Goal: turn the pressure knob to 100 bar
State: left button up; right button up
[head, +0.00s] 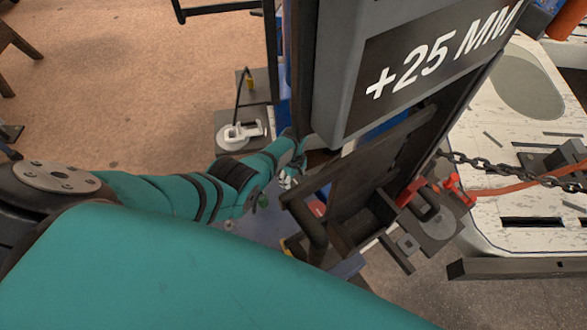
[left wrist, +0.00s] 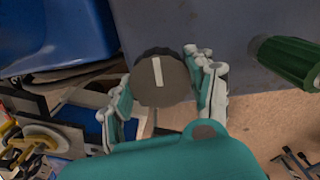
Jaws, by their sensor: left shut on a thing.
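The pressure knob (left wrist: 160,78) is a dark round knob with a pale pointer bar in the left wrist view. The bar stands nearly upright in that picture. My left gripper (left wrist: 163,95) has its fingers on both sides of the knob and is shut on it. In the head view my left gripper (head: 288,180) reaches in beside the tall grey post, and the knob is hidden there. No bar scale or number can be read around the knob. My right gripper does not show.
A sign reading +25 MM (head: 440,55) is on the grey post. A chain (head: 510,168) and a red hook (head: 455,188) hang at the right, by a pale slotted table (head: 490,130). A green cylindrical handle (left wrist: 288,60) is right of the knob.

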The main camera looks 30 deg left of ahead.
pick_arm(q)
jog(key=shift+w+a+r, duration=0.1)
jog(key=shift+w, duration=0.05)
dwell(0.3)
jog(key=o, duration=1.2)
jog(key=shift+r, duration=0.1)
notch_tip(320, 180, up, 12)
jog(key=shift+f, duration=0.1)
